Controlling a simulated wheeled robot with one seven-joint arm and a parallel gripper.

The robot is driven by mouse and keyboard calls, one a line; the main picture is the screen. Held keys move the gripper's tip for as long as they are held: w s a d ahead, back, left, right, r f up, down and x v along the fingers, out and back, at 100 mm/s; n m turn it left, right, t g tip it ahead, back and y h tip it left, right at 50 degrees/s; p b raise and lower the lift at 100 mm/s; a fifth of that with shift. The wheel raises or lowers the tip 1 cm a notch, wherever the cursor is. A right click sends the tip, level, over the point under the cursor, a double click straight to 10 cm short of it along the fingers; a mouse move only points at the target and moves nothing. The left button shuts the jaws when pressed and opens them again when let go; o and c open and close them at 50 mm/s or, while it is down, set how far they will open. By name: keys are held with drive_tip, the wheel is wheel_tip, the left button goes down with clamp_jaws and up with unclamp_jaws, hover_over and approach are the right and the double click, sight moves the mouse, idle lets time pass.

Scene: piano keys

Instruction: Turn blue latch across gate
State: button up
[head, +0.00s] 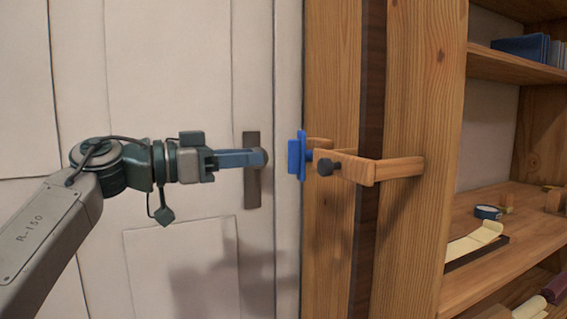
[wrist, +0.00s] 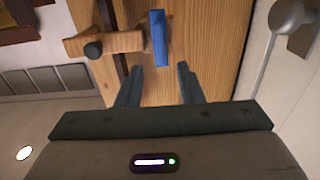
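The blue latch (head: 297,158) is a flat upright plate on a short blue stem, at the left end of a wooden bracket (head: 398,168). It also shows in the wrist view (wrist: 158,38), upper middle, its long side running up and down the picture. No separate gate can be made out.
A pale panelled door with a round handle on a dark plate (head: 251,190) stands behind my fingers; the handle shows at the upper right of the wrist view (wrist: 290,17). Wooden posts (head: 412,250) stand behind the bracket. Shelves (head: 520,215) with tape and paper are at right.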

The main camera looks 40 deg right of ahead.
sight(288, 153)
drive_tip(key=b+x, duration=0.1)
drive_tip(key=x, duration=0.7)
drive_tip(key=shift+b, duration=0.3)
drive_tip(key=shift+w, duration=0.1)
clamp_jaws()
